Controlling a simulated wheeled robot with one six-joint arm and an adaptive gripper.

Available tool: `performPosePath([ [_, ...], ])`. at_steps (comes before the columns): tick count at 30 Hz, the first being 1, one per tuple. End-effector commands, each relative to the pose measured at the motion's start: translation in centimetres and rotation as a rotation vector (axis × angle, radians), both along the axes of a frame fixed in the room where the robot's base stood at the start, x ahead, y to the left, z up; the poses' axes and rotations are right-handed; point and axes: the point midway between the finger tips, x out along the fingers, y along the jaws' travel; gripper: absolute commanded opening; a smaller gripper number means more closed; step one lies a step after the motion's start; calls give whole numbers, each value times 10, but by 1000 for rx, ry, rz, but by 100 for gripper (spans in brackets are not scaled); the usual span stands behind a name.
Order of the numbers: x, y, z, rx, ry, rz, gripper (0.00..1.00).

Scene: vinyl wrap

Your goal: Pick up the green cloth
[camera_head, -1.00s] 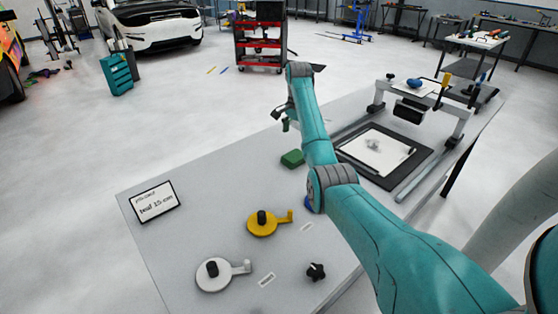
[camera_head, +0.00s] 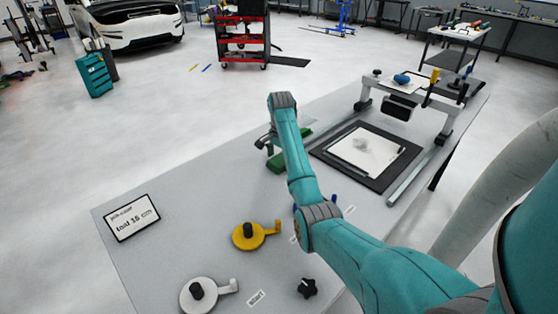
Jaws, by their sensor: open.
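The green cloth (camera_head: 276,164) lies on the grey table, partly hidden behind my arm. Green shows on both sides of the arm, so its full outline cannot be seen. My gripper (camera_head: 264,143) is dark and small in the head view, left of the arm's end. It is open, at the cloth's upper left in the picture. Whether it touches the cloth cannot be told.
On the grey table (camera_head: 185,215) stand a yellow disc tool (camera_head: 247,237), a white disc tool (camera_head: 197,297), a black knob (camera_head: 307,288) and a sign (camera_head: 132,218). A black-framed board (camera_head: 330,157) and a gantry (camera_head: 447,120) are at the right. The table's left middle is clear.

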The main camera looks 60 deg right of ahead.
Motion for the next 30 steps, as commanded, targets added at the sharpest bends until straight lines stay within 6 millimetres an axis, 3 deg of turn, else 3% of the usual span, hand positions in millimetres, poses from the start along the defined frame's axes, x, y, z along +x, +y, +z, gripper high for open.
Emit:
performPosePath([
  [9,-2,2,-2,0,-1,0,94],
  [15,-2,2,-2,0,0,0,44],
  [16,-2,2,-2,0,0,0,41],
  [30,2,-1,3,0,-1,1,40],
])
